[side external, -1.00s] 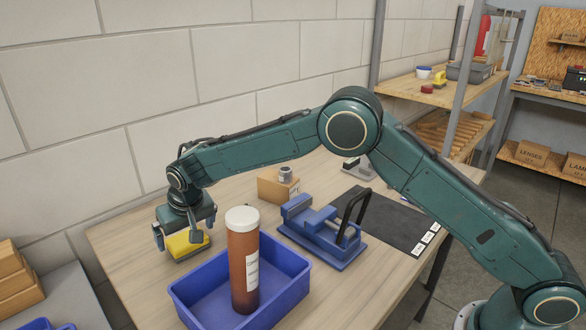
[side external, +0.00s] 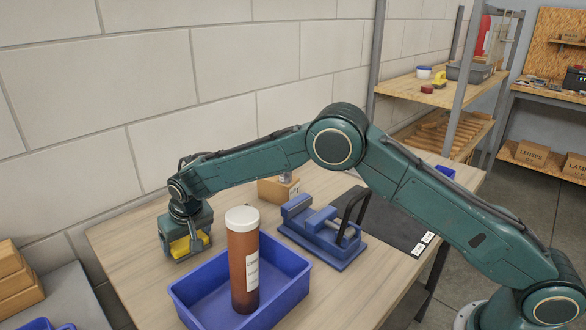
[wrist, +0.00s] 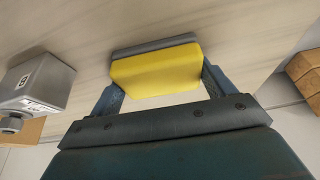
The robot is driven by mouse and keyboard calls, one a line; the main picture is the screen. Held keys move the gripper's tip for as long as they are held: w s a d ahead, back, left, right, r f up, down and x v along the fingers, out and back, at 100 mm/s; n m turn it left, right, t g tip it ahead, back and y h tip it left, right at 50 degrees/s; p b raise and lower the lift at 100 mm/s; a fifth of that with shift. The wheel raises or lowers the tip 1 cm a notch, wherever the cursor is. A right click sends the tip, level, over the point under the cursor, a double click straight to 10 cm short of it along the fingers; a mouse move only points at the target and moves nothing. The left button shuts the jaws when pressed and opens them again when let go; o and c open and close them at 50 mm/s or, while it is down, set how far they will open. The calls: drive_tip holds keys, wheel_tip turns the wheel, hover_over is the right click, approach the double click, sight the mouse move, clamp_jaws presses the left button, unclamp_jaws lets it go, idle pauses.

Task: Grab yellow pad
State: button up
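The yellow pad (side external: 181,248) has a grey layer on one face and lies on the wooden table (side external: 130,258), left of the blue bin. In the wrist view the pad (wrist: 155,72) sits between the tips of my gripper's two fingers, with its far part beyond them. My gripper (side external: 187,242) is low over the pad, with one finger on each side. The fingers are spread wide and look close to the pad's ends. I cannot tell if they touch it. In the side view the gripper hides part of the pad.
A blue bin (side external: 196,309) holding an upright brown bottle (side external: 243,268) stands just right of my gripper. A blue vise-like fixture (side external: 322,234) and a cardboard box (side external: 275,188) are farther right. A dark mat (side external: 398,222) lies beyond. The wall (side external: 160,165) is behind.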

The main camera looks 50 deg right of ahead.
sight(186, 238)
drive_tip(key=c, duration=0.3)
drive_tip(key=shift+r, duration=0.1)
wheel_tip(186, 238, up, 20)
drive_tip(key=shift+f, duration=0.1)
idle(0.6)
idle(0.5)
